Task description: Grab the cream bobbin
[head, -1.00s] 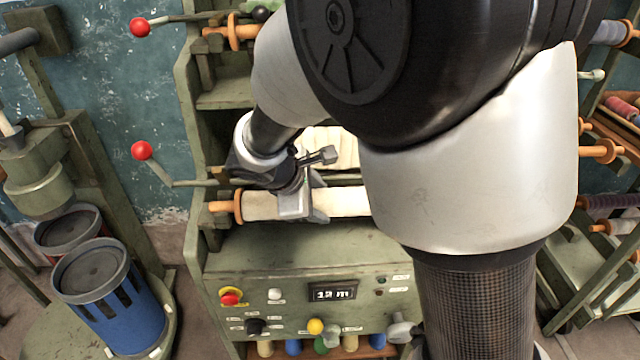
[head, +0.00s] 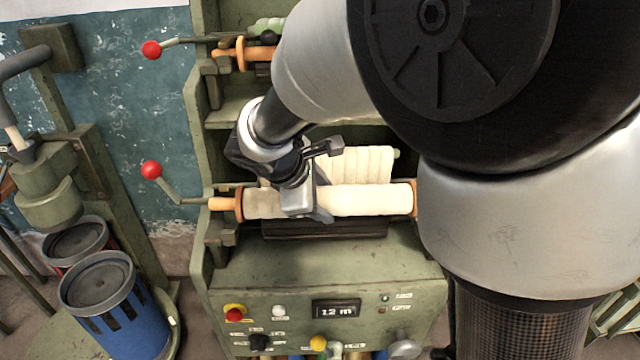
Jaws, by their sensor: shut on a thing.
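The cream bobbin (head: 368,200) lies level across the front of the green machine, with an orange flange and handle at its left end and an orange flange at its right end. My gripper (head: 306,212) is shut on it, left of its middle, coming from above. The gripper hides a strip of the bobbin. Whether the bobbin still rests in its supports cannot be told.
Cream cloth (head: 362,165) hangs behind the bobbin. A red-knobbed lever (head: 152,170) juts out to its left, with another (head: 151,49) above. The control panel (head: 330,308) is below. A blue slotted canister (head: 112,310) stands at the lower left.

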